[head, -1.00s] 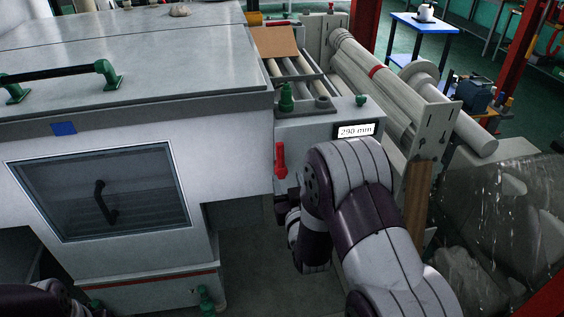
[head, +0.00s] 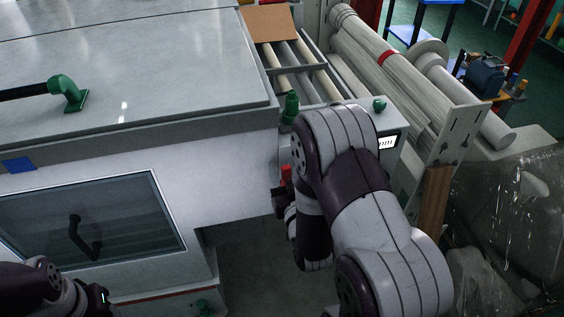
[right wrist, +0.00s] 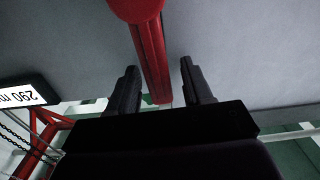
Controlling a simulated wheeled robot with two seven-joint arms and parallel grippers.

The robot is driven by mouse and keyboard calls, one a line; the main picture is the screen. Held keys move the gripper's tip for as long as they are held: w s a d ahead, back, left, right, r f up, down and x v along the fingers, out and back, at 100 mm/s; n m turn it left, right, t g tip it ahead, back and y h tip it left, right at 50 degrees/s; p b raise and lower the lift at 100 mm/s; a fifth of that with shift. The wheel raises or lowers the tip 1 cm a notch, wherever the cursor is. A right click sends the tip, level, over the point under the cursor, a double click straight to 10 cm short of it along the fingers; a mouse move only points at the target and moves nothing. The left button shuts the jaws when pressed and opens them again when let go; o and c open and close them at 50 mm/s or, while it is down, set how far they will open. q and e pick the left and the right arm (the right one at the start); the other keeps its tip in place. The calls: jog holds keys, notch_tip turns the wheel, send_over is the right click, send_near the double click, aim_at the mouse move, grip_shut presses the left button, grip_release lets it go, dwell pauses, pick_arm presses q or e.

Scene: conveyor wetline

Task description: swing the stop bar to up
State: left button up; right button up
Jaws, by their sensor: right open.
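The red stop bar (head: 286,174) is on the front of the grey machine housing, partly hidden behind my right arm in the head view. In the right wrist view the stop bar (right wrist: 150,58) runs from a round red end at the top edge down between my two dark fingers. My right gripper (right wrist: 157,68) is open, with a finger on each side of the bar.
A display (head: 387,142) is partly covered by my right arm; it also shows upside down in the right wrist view (right wrist: 22,93). A green knob (head: 290,108) stands above the bar. The windowed cabinet (head: 235,160) is close on the left. Rollers (head: 400,85) lie behind.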

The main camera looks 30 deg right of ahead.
jog(key=shift+s, duration=0.15)
jog(key=shift+r, duration=0.1)
grip_shut()
jog(key=shift+s+d+m+b, duration=0.1)
jog(key=shift+d+m+b, duration=0.1)
jog(key=shift+m+b, duration=0.15)
jog(key=shift+c, duration=1)
grip_release()
jog(key=shift+o, duration=1)
